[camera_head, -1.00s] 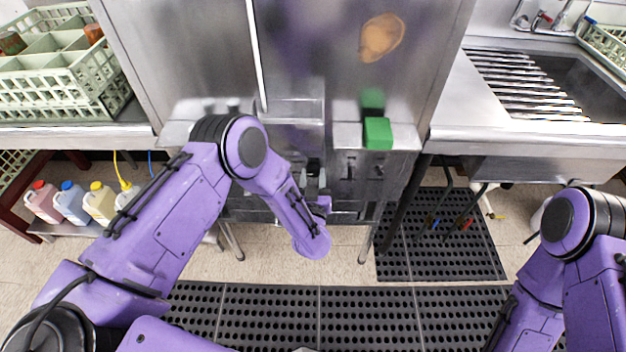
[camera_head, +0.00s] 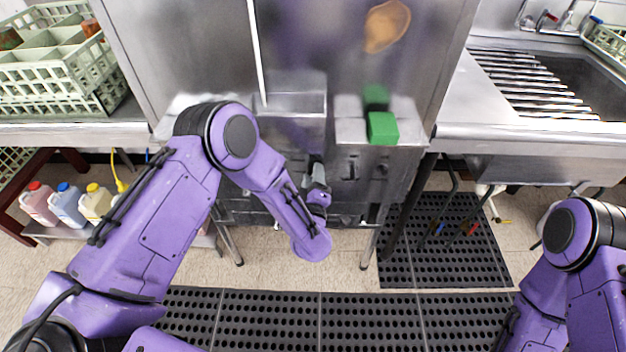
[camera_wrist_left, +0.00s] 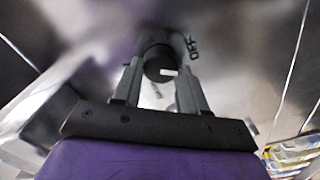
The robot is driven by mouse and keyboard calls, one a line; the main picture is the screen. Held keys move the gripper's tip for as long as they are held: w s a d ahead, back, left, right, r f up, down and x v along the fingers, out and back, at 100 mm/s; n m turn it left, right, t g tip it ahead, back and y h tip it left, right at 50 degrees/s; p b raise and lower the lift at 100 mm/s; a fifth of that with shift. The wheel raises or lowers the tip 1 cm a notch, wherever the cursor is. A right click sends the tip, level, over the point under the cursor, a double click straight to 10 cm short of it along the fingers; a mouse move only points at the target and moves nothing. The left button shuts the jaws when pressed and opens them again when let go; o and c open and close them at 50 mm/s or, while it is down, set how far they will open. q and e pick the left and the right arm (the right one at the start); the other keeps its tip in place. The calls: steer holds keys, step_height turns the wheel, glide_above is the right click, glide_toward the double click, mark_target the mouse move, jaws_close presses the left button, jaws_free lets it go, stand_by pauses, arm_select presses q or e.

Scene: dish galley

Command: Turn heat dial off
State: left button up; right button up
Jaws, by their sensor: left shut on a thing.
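The heat dial (camera_wrist_left: 158,58) is a round black knob with a short white mark, seen in the left wrist view on a shiny metal panel. The printed word OFF (camera_wrist_left: 193,46) is just right of it. My left gripper (camera_wrist_left: 160,76) has its two grey fingers on either side of the dial and is shut on it. In the head view my left gripper (camera_head: 318,178) is at the front of the steel machine, below its ledge; the dial there is hidden. My right arm (camera_head: 575,240) is at the right edge; its gripper is out of frame.
A green block (camera_head: 382,128) sits on the machine's ledge, right of my left gripper. A sink (camera_head: 575,85) is at the right and a pale green dish rack (camera_head: 60,80) at the left. Several coloured jugs (camera_head: 68,205) stand low left. Black mats (camera_head: 320,315) cover the floor.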

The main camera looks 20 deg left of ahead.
arm_select(q)
steer(key=n+b, duration=0.2)
steer(key=n, duration=0.4)
steer(key=shift+f+b, duration=0.2)
steer(key=shift+b, duration=0.2)
steer(key=shift+n, duration=0.4)
steer(key=o, duration=1)
steer(key=b+v, duration=0.1)
steer(key=v, duration=0.9)
steer(key=shift+s+r, duration=0.1)
steer(key=shift+s, duration=0.25)
steer(key=shift+d, duration=0.1)
